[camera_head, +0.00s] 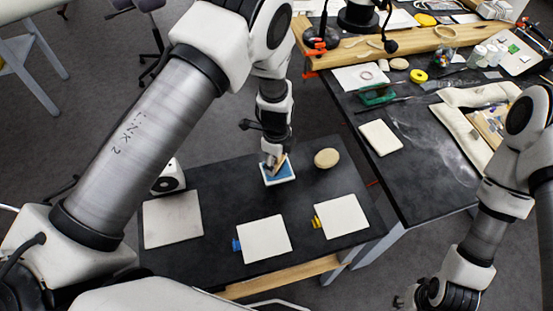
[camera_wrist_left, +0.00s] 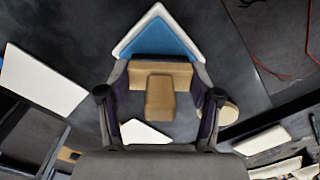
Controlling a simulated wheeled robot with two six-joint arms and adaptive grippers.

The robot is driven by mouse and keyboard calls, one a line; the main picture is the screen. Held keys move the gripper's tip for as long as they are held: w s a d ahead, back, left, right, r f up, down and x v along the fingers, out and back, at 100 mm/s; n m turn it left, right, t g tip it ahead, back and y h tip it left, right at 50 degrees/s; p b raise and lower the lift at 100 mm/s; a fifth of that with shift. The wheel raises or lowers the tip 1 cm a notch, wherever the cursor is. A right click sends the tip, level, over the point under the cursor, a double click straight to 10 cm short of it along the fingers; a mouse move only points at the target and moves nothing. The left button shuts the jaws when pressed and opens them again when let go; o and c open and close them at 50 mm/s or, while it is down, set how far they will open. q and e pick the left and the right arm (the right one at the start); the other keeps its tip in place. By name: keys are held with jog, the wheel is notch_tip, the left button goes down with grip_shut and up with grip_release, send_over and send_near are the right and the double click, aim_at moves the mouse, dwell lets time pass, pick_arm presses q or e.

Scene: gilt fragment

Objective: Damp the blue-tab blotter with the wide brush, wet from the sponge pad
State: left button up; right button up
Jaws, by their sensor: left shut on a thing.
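My left gripper (camera_head: 271,160) is shut on the wide brush (camera_head: 280,161), a tan wooden T-shaped piece that shows between the fingers in the left wrist view (camera_wrist_left: 160,96). The brush is over the sponge pad (camera_head: 279,176), a blue pad in a white tray that also shows in the left wrist view (camera_wrist_left: 160,42). Whether its bristles touch the pad is hidden. The blue-tab blotter (camera_head: 265,240) lies flat near the front edge, its blue tab (camera_head: 236,245) on the left. My right gripper (camera_head: 428,296) is low at the right; its fingers are unclear.
A yellow-tab blotter (camera_head: 342,216) lies right of the blue-tab one. A pale square board (camera_head: 172,219) lies at the left, a tan oval object (camera_head: 327,158) right of the pad, and a white box (camera_head: 169,177) behind the left edge. A cluttered bench (camera_head: 408,190) adjoins at right.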

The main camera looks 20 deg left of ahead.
pick_arm(q)
jog(key=shift+f, duration=0.5)
dwell(1.7)
notch_tip(320, 180, up, 2)
jog(key=shift+p, duration=1.15)
notch_tip(320, 180, up, 3)
jog(key=p, duration=0.3)
jog(key=shift+r, duration=1)
